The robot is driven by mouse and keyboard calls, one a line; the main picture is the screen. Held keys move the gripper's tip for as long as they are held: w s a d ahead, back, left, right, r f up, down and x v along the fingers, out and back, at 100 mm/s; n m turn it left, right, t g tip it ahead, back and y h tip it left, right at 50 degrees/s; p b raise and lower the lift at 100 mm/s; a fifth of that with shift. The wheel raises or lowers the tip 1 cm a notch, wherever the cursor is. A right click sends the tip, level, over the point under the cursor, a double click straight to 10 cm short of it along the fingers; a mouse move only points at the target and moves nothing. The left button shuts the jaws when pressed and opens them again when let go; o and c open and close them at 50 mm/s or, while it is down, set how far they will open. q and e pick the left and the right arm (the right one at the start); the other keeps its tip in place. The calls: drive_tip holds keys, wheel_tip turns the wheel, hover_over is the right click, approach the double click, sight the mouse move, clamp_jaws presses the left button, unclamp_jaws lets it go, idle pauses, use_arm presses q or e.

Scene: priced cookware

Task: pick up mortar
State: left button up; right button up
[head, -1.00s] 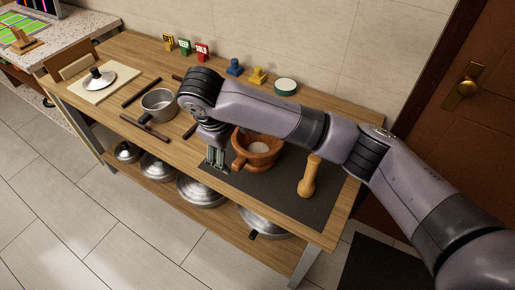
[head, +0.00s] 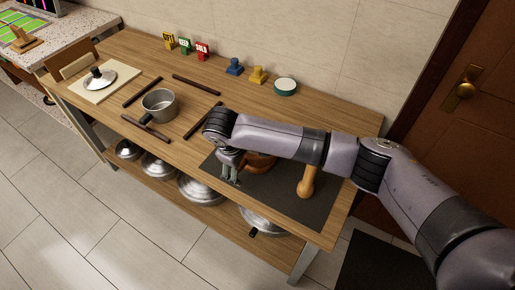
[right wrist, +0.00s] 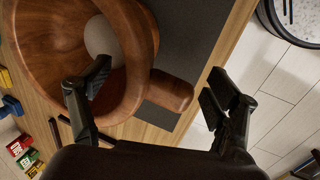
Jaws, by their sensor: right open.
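The mortar (head: 262,163) is a brown wooden bowl on a dark mat on the table, mostly hidden behind my right arm in the head view. In the right wrist view the mortar (right wrist: 45,25) fills the upper left, with a pale rounded thing inside and a stubby handle (right wrist: 172,91) sticking out. My right gripper (head: 231,174) is open and empty, pointing down at the mortar's left side. In the right wrist view the gripper (right wrist: 160,75) has one finger in front of the bowl and the other past the handle; contact cannot be told. My left gripper is not in view.
A light wooden pestle (head: 306,182) stands on the dark mat (head: 290,205), right of the mortar. A metal saucepan (head: 159,105) sits among dark bars to the left. Stamps and a round green-rimmed tin (head: 285,87) line the back. Lidded pans (head: 201,191) fill the lower shelf.

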drive_tip(key=shift+c, duration=0.2)
drive_tip(key=shift+w+r, duration=0.1)
drive_tip(key=shift+r, duration=0.05)
clamp_jaws()
idle(0.7)
